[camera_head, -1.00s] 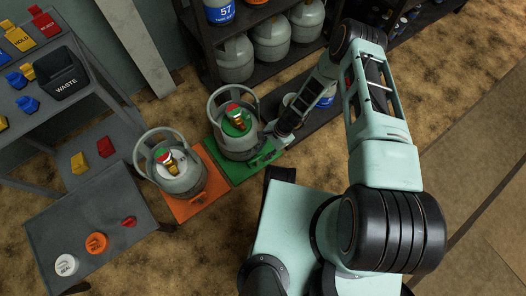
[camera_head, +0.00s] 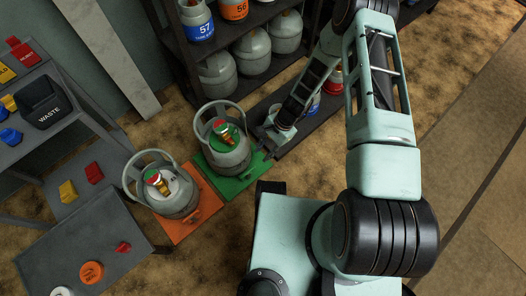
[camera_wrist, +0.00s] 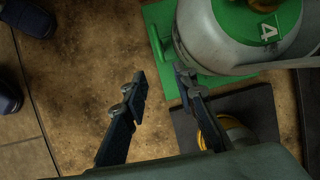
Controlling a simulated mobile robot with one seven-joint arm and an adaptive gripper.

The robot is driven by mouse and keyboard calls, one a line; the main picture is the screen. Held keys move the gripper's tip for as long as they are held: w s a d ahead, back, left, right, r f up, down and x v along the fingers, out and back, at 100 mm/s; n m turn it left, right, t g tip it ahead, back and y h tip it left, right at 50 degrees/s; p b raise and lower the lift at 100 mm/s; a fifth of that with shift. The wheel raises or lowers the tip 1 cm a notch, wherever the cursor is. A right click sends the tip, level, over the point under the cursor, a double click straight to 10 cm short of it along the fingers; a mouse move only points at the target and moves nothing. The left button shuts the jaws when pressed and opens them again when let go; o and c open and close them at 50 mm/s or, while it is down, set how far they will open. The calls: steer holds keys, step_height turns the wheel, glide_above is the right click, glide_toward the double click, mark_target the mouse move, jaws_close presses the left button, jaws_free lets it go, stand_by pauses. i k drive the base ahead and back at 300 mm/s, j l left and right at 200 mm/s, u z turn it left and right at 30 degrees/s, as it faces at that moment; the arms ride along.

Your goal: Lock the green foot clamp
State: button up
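The green scale plate (camera_head: 235,188) lies on the floor under a grey cylinder (camera_head: 228,155) with a green collar. In the wrist view the green plate (camera_wrist: 210,82) is at the top, with the cylinder's green label "4" (camera_wrist: 268,33) above it. A narrow green raised part (camera_wrist: 156,42) at the plate's left edge may be the foot clamp; its lock state cannot be told. My gripper (camera_wrist: 160,86) is open and empty, its fingers apart just below the plate's edge in that view. In the head view my gripper (camera_head: 268,146) is low at the plate's right side.
An orange scale (camera_head: 178,226) with another cylinder (camera_head: 172,193) stands left of the green one. A dark rack (camera_head: 255,85) with cylinders is behind. Bare floor (camera_wrist: 90,60) lies left.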

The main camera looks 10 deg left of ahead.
mark_target(245, 175)
steer(key=k+j, duration=0.25)
steer(key=k, duration=0.15)
steer(key=k+j+z, duration=0.1)
steer(key=k+j, duration=0.15)
steer(key=k, duration=0.15)
